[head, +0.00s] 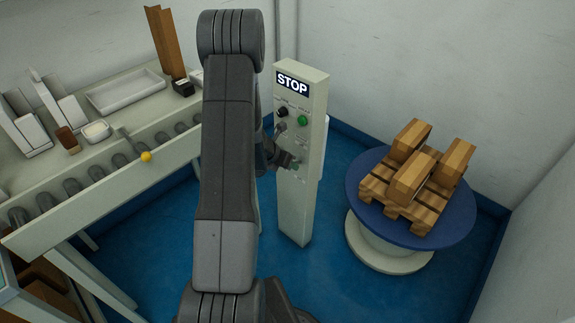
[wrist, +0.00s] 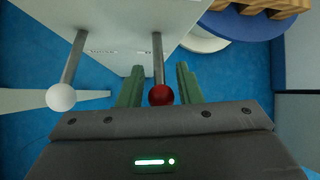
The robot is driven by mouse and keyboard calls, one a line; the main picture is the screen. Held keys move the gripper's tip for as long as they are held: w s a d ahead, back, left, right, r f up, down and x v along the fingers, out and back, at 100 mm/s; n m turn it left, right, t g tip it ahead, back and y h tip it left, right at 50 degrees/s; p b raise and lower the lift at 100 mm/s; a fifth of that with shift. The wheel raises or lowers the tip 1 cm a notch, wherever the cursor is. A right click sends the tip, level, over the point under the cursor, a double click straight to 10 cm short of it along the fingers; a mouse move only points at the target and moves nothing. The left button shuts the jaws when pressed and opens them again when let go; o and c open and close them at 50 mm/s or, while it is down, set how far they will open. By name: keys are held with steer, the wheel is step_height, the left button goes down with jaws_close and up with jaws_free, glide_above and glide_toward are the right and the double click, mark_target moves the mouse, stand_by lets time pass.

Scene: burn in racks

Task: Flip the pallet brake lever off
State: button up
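The control post (head: 312,170) stands upright at the centre of the head view, with a STOP sign at its top. In the wrist view, two levers stick out of its panel (wrist: 110,22): a red-knobbed lever (wrist: 161,95) and a white-knobbed lever (wrist: 61,96) to its left. The labels are too small to read, so I cannot tell which is the pallet brake lever. My gripper (wrist: 160,82) is open, its green fingers on either side of the red-knobbed lever, with gaps showing. In the head view my gripper (head: 287,160) is at the panel's lower part, partly hidden by my arm.
A black knob (head: 282,112) and a green button (head: 303,120) are higher on the post. A round blue turntable (head: 364,202) with a loaded wooden pallet (head: 405,210) stands to the right. A roller bench (head: 75,212) with a yellow knob (head: 146,157) is at left.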

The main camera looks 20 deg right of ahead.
steer(key=shift+o, duration=0.6)
steer(key=shift+a, duration=0.1)
steer(key=p+v, duration=0.3)
steer(key=v, duration=1)
steer(key=shift+r, duration=0.35)
steer(key=shift+f, duration=0.1)
steer(key=b+x, duration=0.3)
steer(key=x, duration=1)
steer(key=shift+f, duration=0.45)
